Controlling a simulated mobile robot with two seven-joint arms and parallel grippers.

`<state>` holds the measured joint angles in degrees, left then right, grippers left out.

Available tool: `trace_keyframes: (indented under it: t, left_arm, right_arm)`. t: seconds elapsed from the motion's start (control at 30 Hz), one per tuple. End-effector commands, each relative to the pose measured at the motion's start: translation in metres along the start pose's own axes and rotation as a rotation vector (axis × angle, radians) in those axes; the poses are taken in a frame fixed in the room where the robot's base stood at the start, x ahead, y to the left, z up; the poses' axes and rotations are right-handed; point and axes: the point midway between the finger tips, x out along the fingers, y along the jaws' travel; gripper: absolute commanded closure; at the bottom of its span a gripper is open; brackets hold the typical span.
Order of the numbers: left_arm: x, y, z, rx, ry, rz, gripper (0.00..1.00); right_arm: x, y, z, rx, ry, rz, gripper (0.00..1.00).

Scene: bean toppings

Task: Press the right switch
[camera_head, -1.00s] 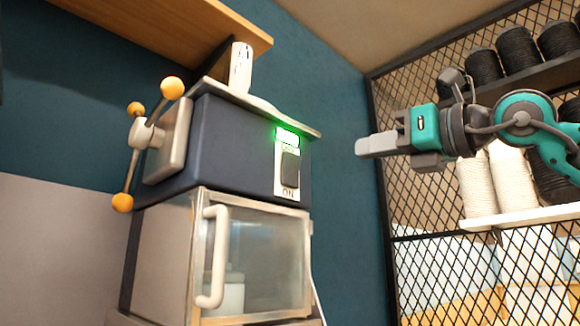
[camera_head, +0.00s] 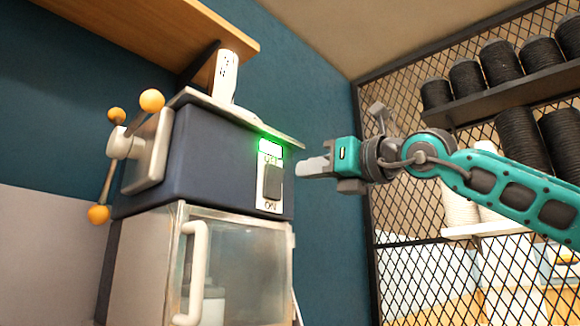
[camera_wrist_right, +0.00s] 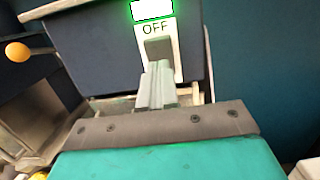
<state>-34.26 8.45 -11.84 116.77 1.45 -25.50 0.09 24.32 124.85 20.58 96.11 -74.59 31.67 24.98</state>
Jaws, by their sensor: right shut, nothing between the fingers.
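The switch (camera_head: 272,182) is a dark grey rocker on a white plate on the front of a dark blue machine (camera_head: 215,160). An ON label shows at the bottom of its plate, and a green-lit white indicator (camera_head: 270,148) sits above it. My right gripper (camera_head: 302,168) is shut and empty, just right of the switch, its tip pointing left toward the machine. In the right wrist view the shut fingers (camera_wrist_right: 157,85) overlap the lower part of the switch (camera_wrist_right: 158,48), below the OFF label; I cannot tell whether they touch. My left gripper is not in view.
The machine has a lever wheel with orange knobs (camera_head: 152,101) on its left and a glass door with a white handle (camera_head: 195,270) below. A wooden shelf (camera_head: 150,30) hangs above. A black mesh partition (camera_head: 400,260) with spools stands at right.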

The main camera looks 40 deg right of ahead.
Motion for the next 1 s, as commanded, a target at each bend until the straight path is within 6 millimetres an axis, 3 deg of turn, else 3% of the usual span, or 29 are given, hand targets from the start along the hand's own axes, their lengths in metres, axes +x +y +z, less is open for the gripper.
trace_keyframes:
  t: [0.1, 0.33, 0.83, 1.0]
  left_arm:
    - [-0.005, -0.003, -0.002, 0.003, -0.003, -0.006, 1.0]
    - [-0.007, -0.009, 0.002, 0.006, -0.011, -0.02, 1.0]
    - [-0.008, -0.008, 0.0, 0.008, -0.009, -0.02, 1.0]
    - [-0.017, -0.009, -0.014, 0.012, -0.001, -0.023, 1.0]
  right_arm:
    - [0.021, 0.0, 0.001, -0.001, 0.004, -0.001, 1.0]
    - [0.046, 0.0, 0.001, 0.0, 0.002, 0.0, 1.0]
    - [0.053, 0.0, 0.001, 0.0, 0.0, 0.0, 1.0]
    - [0.057, 0.0, 0.007, -0.001, 0.038, -0.001, 1.0]
